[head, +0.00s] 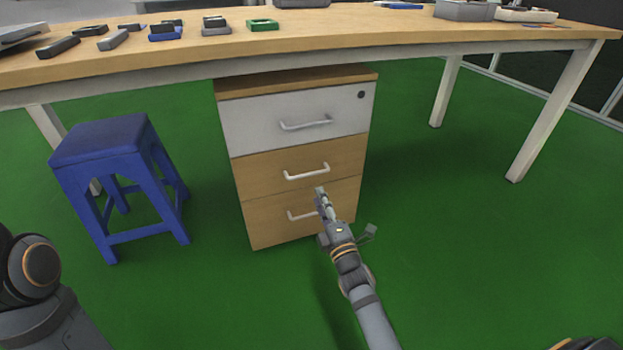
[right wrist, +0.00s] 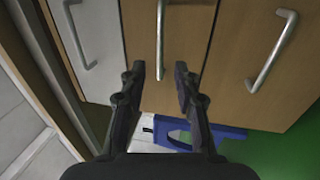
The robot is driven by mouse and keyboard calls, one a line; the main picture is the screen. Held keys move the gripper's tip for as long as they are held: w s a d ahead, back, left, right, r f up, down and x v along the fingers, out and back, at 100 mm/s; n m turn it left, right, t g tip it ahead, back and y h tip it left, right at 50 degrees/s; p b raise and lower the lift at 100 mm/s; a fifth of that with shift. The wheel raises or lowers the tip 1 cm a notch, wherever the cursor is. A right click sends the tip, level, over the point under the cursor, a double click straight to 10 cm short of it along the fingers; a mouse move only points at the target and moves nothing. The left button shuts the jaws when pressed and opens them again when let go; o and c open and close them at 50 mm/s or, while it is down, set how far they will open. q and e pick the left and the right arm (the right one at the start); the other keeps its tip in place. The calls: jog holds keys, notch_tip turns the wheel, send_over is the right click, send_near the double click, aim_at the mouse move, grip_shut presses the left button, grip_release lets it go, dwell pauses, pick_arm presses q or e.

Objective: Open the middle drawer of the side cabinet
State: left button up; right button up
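The side cabinet (head: 242,190) stands under the table, with a white top drawer (head: 250,124) and two wood-coloured drawers below. All three look shut. The middle drawer (head: 255,176) has a pale bar handle (head: 306,173); this handle also shows in the right wrist view (right wrist: 160,35). My right gripper (head: 321,190) is open and empty in front of the cabinet, just below that handle in the head view. In the right wrist view its fingertips (right wrist: 159,70) lie on either side of the handle's line. I cannot tell whether they reach it. My left gripper is out of view.
A blue stool (head: 105,143) stands left of the cabinet. The wooden table (head: 330,32) above carries several small devices and a grey box (head: 464,10). Table legs stand to the right. The green floor (head: 440,240) right of the cabinet is clear.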

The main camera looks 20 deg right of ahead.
aim_at(309, 175)
jog(key=w, duration=0.3)
jog(key=w+r, duration=0.1)
jog(key=w, duration=0.2)
jog(key=w+r, duration=0.1)
jog(key=w, duration=0.2)
jog(key=shift+w+a, duration=0.15)
jog(key=shift+w, duration=0.2)
grip_shut()
jog(key=shift+f, duration=0.1)
